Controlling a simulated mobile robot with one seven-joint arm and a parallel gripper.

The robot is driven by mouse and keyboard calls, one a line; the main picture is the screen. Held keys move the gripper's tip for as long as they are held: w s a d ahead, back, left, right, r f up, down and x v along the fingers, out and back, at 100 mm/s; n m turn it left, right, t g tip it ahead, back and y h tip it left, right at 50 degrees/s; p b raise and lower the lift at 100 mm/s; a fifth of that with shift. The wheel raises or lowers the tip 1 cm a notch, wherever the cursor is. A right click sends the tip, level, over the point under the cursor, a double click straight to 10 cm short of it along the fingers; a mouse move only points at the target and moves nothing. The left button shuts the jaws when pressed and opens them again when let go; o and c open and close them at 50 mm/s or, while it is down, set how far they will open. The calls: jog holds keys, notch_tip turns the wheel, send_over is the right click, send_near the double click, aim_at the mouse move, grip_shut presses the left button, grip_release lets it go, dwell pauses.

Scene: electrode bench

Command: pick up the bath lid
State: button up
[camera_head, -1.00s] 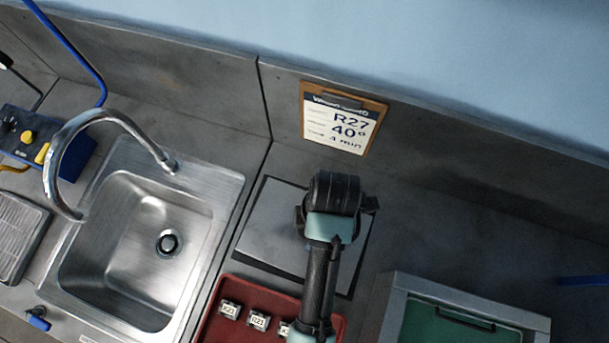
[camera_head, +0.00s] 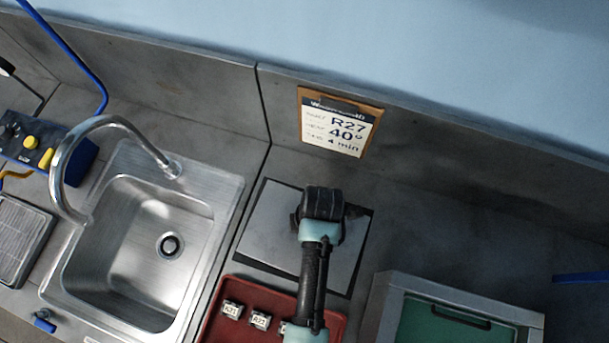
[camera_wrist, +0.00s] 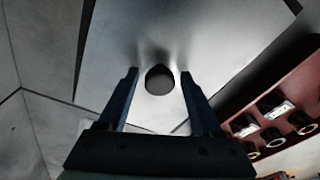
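A flat grey plate, which I take to be the bath lid (camera_head: 262,225), lies on a dark mat on the bench. It fills much of the wrist view (camera_wrist: 110,50), with a round dark knob (camera_wrist: 159,79) on it. My gripper (camera_wrist: 159,72) is open, its two fingers on either side of the knob with a small gap at each side. Whether the fingertips reach down to the knob's height, I cannot tell. In the head view my wrist hides the knob and the fingertips.
A red tray (camera_head: 212,318) with several small labelled blocks stands in front of the plate. A steel sink (camera_head: 100,250) with a curved tap is at the left. A grey-framed box (camera_head: 385,310) with a green inside and a dark handle is at the right. A clipboard hangs behind.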

grip_shut()
jog(key=shift+r, duration=0.1)
dwell(0.3)
notch_tip(320, 180, up, 9)
jog(key=shift+r+b, duration=0.2)
jog(key=shift+b, duration=0.3)
jog(key=shift+r+p, duration=2)
jog(key=shift+p, duration=0.1)
